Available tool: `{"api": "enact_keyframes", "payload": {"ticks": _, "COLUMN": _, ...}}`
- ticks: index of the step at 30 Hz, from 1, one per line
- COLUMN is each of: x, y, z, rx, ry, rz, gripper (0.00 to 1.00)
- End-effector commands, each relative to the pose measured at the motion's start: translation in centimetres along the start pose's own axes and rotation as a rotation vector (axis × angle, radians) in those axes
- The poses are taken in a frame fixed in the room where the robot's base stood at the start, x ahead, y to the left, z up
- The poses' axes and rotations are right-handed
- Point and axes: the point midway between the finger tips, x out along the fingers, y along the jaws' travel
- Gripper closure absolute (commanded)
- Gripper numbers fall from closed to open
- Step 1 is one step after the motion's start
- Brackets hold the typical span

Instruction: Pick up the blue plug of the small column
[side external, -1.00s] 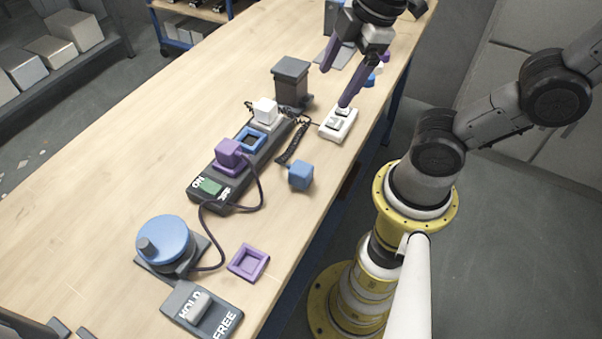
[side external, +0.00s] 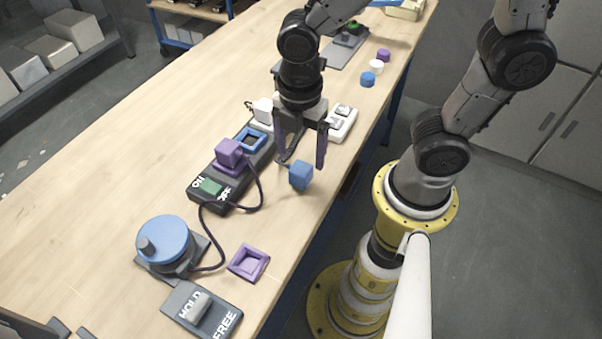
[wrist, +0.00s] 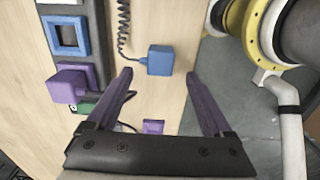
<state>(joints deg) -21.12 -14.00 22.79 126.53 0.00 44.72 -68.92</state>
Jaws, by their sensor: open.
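The blue plug (side external: 301,176) is a small cube lying on the table near its right edge. It also shows in the wrist view (wrist: 160,60), with a dark coiled cord running from it. My gripper (side external: 300,163) is open and empty above the plug. In the wrist view the plug is ahead of and between the two purple fingers (wrist: 160,80), apart from both. The small column behind my gripper is hidden in the side view.
A white switch box (side external: 343,122) is behind my gripper. A blue crank wheel (side external: 167,242) and a purple frame (side external: 248,262) are nearer the front.

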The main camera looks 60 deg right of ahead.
Motion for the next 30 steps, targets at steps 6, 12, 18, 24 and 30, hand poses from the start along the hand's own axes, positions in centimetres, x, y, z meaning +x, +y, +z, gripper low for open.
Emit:
{"api": "enact_keyframes", "payload": {"ticks": 6, "x": 1.5, "y": -0.1, "z": 0.1, "rx": 0.001, "ry": -0.001, "rz": -0.004, "gripper": 0.15}}
{"api": "enact_keyframes", "payload": {"ticks": 12, "x": 4.5, "y": -0.1, "z": 0.3, "rx": 0.001, "ry": -0.002, "rz": -0.005, "gripper": 0.15}}
{"api": "enact_keyframes", "payload": {"ticks": 18, "x": 5.8, "y": -0.1, "z": 0.2, "rx": 0.001, "ry": 0.0, "rz": -0.001, "gripper": 0.15}}
{"api": "enact_keyframes", "payload": {"ticks": 24, "x": 5.8, "y": -0.1, "z": 0.2, "rx": 0.001, "ry": 0.0, "rz": 0.0, "gripper": 0.15}}
{"api": "enact_keyframes", "payload": {"ticks": 30, "x": 5.8, "y": 0.0, "z": 0.2, "rx": 0.001, "ry": 0.0, "rz": 0.001, "gripper": 0.51}}
